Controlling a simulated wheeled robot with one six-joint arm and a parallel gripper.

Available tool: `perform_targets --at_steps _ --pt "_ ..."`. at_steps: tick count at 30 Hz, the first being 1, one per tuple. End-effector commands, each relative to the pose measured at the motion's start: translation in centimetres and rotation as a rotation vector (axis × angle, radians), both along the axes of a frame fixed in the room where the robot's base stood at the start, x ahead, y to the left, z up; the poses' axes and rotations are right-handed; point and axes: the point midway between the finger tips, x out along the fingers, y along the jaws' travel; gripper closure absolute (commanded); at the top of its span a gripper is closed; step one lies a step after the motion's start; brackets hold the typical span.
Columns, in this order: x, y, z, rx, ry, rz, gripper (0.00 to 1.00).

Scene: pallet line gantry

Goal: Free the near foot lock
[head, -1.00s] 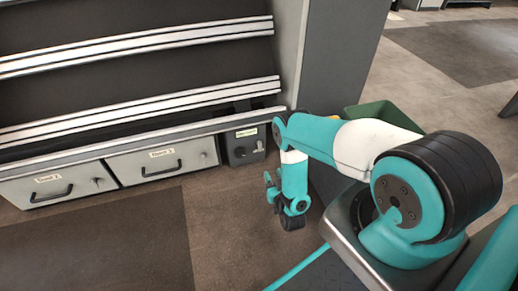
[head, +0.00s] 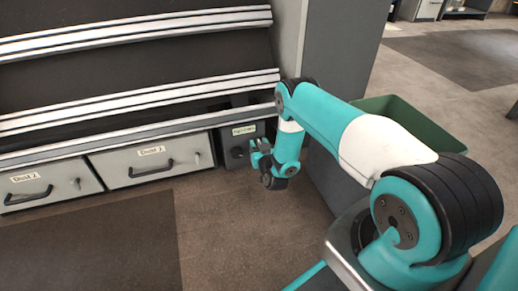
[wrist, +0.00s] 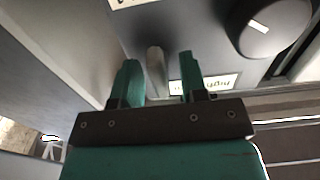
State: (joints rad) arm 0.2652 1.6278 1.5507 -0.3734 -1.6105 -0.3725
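A dark grey lock box (head: 232,139) with a small pale label (head: 244,130) sits at the right end of the drawer row. It has a round dark knob (head: 237,153), which shows large with a white mark in the wrist view (wrist: 268,28). In the wrist view a short grey lever (wrist: 156,72) stands on the box face. My gripper (wrist: 160,75) is open, with one teal finger on each side of the lever and a visible gap to each. In the head view my gripper (head: 259,154) is in front of the box and hides its right part.
Two grey drawers with black handles, the left (head: 48,187) and the right (head: 152,162), lie left of the box. Pale rails (head: 140,113) run above them. A grey column (head: 335,70) stands close on the right, with a green bin (head: 405,118) behind my arm. Floor in front is clear.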

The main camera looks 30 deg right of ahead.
Motion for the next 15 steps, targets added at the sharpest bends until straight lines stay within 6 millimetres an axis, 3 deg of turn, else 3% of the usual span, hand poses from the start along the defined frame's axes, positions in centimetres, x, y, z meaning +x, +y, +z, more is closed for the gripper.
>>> perform_targets --at_steps 8,13,15 --pt "0.17 -0.05 0.09 -0.001 0.000 0.000 0.60" --pt "0.14 -0.04 0.07 -0.001 0.000 0.000 0.97" --pt "0.14 -0.04 0.06 -0.001 0.000 0.000 1.00"
